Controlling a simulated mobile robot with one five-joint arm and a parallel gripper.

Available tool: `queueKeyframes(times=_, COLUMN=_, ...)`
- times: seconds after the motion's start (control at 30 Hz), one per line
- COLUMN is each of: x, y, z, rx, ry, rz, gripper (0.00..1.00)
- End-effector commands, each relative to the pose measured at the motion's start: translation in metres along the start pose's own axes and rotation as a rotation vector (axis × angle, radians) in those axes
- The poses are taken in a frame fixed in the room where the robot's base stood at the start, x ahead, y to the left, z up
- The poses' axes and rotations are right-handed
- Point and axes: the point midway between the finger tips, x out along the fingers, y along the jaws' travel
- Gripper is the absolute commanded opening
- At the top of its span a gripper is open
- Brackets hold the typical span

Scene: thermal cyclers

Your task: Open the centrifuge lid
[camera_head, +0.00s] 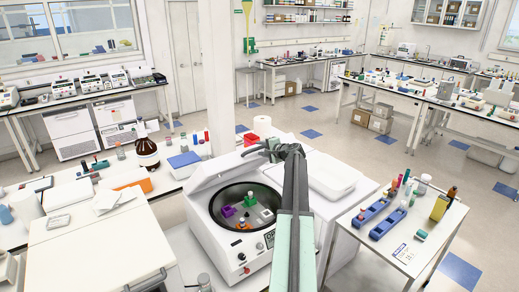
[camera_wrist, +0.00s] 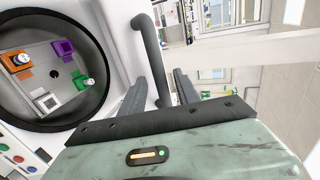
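The white centrifuge (camera_head: 215,226) stands in the middle of the head view. Its round dark chamber is uncovered, showing a rotor (camera_head: 247,212) with purple, orange, green and white parts; the rotor also shows in the wrist view (camera_wrist: 55,75). The white lid (camera_head: 215,172) appears raised behind the chamber; my arm hides part of it. A dark grey bar handle (camera_wrist: 152,55) shows in the wrist view. My gripper (camera_wrist: 160,82) is open, with its two fingers on either side of the handle's lower end and visible gaps. In the head view my gripper (camera_head: 268,150) is at the lid's upper edge.
A white tray (camera_head: 333,176) lies right of the centrifuge. A side table at right holds blue racks (camera_head: 388,224) and small bottles. A brown bottle (camera_head: 147,152) stands on the left bench, and a white column (camera_head: 218,80) rises behind. Floor is free farther back.

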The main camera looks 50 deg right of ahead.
Motion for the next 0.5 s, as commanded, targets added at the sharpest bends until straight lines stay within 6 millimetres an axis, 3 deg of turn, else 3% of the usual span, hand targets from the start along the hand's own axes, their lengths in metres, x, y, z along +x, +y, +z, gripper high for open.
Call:
queueKeyframes(times=0.2, x=-0.046, y=-0.004, z=0.002, rx=0.002, ry=0.001, rz=-0.001, gripper=0.38)
queueKeyframes(times=0.3, x=-0.06, y=-0.003, z=0.002, rx=0.001, ry=0.001, rz=0.0, gripper=0.38)
queueKeyframes(times=0.5, x=-0.063, y=-0.001, z=-0.001, rx=0.001, ry=0.001, rz=0.0, gripper=0.38)
